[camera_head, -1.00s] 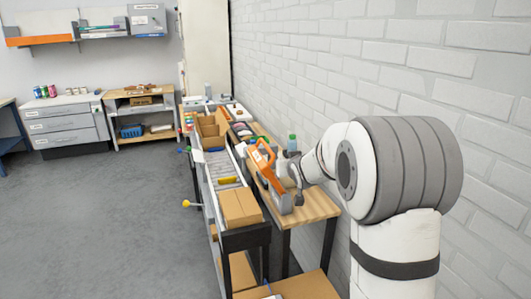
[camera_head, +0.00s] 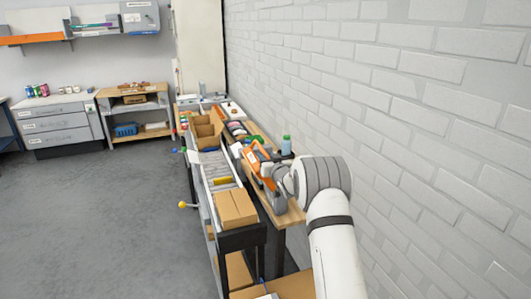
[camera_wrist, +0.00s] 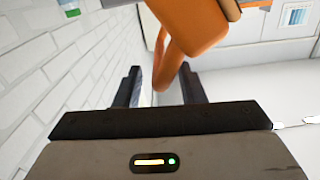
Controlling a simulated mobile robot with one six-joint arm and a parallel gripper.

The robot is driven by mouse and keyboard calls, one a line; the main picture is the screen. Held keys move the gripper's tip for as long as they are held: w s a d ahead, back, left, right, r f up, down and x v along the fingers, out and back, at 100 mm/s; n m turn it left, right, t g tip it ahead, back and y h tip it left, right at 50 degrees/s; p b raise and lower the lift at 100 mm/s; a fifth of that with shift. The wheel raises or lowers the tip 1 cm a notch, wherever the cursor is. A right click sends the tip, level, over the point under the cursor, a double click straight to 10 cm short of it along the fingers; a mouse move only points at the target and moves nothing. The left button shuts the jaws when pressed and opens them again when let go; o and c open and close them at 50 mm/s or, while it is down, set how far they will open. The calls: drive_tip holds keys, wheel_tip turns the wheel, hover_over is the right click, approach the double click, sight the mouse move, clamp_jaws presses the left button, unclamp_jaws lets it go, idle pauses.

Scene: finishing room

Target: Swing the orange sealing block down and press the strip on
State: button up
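The orange sealing block (camera_head: 254,161) is on the wooden bench beside the conveyor in the head view. It looks tilted, and its right side is hidden behind my arm. My gripper (camera_head: 271,176) is at the block, too small there to read its fingers. In the wrist view my gripper (camera_wrist: 160,88) has its two black fingers apart. A curved orange bar of the block (camera_wrist: 186,32) comes down from the top and ends between or just beyond the fingers. A gap shows at the left finger; contact at the right finger cannot be told. I cannot make out the strip.
The conveyor (camera_head: 220,172) runs left of the bench, with a closed cardboard box (camera_head: 236,208) at its near end and an open carton (camera_head: 207,130) farther back. A bottle (camera_head: 286,145) stands just behind the block. The brick wall (camera_head: 400,100) bounds the right; floor is clear left.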

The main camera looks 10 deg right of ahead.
drive_tip(key=shift+p+x, duration=0.3)
drive_tip(key=shift+x, duration=0.85)
drive_tip(key=shift+c, duration=0.3)
clamp_jaws()
